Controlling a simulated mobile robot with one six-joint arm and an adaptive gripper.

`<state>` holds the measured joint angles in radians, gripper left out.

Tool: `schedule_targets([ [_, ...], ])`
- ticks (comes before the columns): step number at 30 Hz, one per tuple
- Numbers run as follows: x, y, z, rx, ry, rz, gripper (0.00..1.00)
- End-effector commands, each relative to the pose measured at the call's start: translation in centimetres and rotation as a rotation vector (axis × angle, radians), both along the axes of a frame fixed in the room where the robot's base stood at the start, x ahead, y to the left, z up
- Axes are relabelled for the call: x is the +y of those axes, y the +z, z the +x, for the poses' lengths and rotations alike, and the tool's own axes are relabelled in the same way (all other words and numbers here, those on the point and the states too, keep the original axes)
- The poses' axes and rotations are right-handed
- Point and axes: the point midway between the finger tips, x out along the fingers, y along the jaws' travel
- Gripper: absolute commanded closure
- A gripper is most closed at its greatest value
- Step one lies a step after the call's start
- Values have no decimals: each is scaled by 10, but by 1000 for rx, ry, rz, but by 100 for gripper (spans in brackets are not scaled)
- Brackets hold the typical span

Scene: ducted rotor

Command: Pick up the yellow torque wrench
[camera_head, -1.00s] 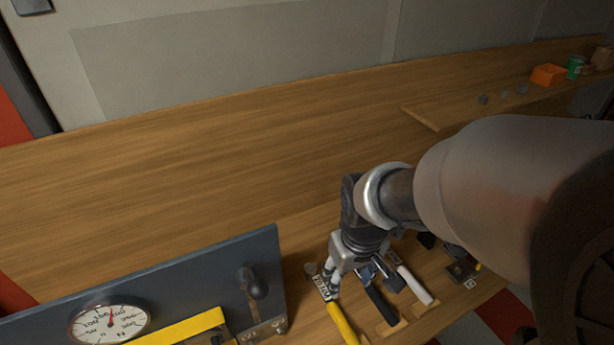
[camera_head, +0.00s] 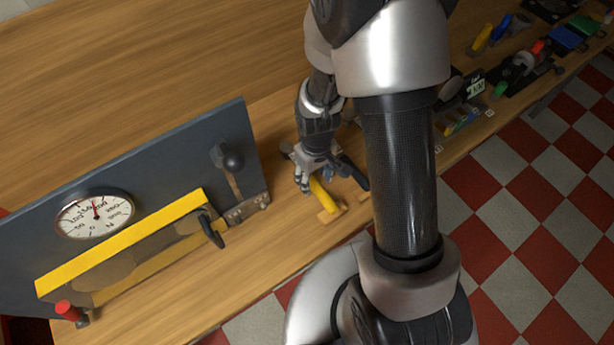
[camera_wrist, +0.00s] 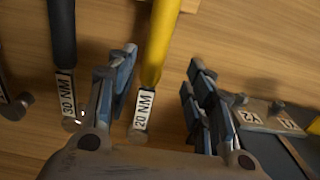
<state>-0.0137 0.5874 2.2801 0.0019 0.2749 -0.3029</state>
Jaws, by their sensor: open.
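The yellow torque wrench (camera_head: 324,194) lies on the wooden bench, partly hidden by my gripper (camera_head: 322,178) in the head view. In the wrist view the yellow wrench (camera_wrist: 157,45) runs away from the camera, with a white "20 NM" label near its metal end. My gripper (camera_wrist: 163,62) is open there, one finger on each side of the wrench, with visible gaps. No contact shows, and the height of the fingers above the bench is hard to tell.
A black-handled wrench (camera_wrist: 62,35) labelled "30 NM" lies close beside the left finger. A dark plate with tags (camera_wrist: 270,118) is near the right finger. A blue-grey panel (camera_head: 235,140) with a dial gauge (camera_head: 95,213) and a yellow bar (camera_head: 120,242) stands left.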

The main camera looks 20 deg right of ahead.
Motion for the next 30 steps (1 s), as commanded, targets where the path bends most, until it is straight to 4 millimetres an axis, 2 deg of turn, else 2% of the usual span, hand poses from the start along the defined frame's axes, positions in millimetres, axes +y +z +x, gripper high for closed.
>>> schedule_targets([
  [1,0,-8,0,2,0,0,52],
  [8,-2,-23,2,0,-1,0,52],
  [16,-6,-61,7,1,0,1,52],
  [26,-6,-65,7,-2,0,1,53],
  [30,-6,-65,7,-1,0,0,62],
])
